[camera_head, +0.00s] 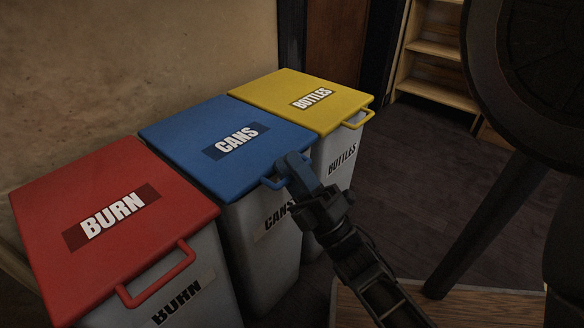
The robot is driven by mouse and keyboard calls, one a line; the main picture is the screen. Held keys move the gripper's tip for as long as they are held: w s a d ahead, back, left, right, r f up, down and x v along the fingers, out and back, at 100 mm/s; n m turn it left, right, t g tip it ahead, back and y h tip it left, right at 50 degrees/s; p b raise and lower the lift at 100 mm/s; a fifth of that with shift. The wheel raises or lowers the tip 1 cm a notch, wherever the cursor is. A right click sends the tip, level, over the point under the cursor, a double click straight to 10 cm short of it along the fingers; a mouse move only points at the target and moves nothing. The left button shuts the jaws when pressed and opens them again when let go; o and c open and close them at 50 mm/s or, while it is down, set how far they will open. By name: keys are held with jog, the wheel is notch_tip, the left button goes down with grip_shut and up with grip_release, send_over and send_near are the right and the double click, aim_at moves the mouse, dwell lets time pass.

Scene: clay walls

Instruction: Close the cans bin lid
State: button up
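The cans bin has a blue lid (190,135) labelled CANS and a grey body (262,255). The lid lies flat over the bin top and looks down; a small gap beneath it cannot be ruled out. Its blue handle (272,184) sticks out at the front edge, partly hidden by my gripper. My gripper (290,165) is at the front edge of the blue lid, right by the handle. Whether it touches the lid or handle, and how far its fingers are apart, I cannot make out.
The burn bin with its red lid (70,190) stands to the left. The bottles bin with its yellow lid (275,88) stands to the right; both lids look down. A wall is behind. A wooden shelf (436,50) stands at the back right, with open dark floor (425,170) before it.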

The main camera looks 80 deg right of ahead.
jog(key=shift+f+g, duration=0.3)
jog(key=shift+f, duration=0.2)
jog(key=o, duration=0.5)
jog(key=v, duration=0.5)
jog(key=shift+d+p, duration=0.15)
jog(key=shift+p, duration=0.25)
jog(key=shift+v, duration=1.05)
jog(key=c, duration=0.5)
jog(key=shift+s+a, duration=0.2)
jog(key=shift+a, duration=0.1)
jog(key=shift+r, duration=0.1)
jog(key=shift+w, duration=0.1)
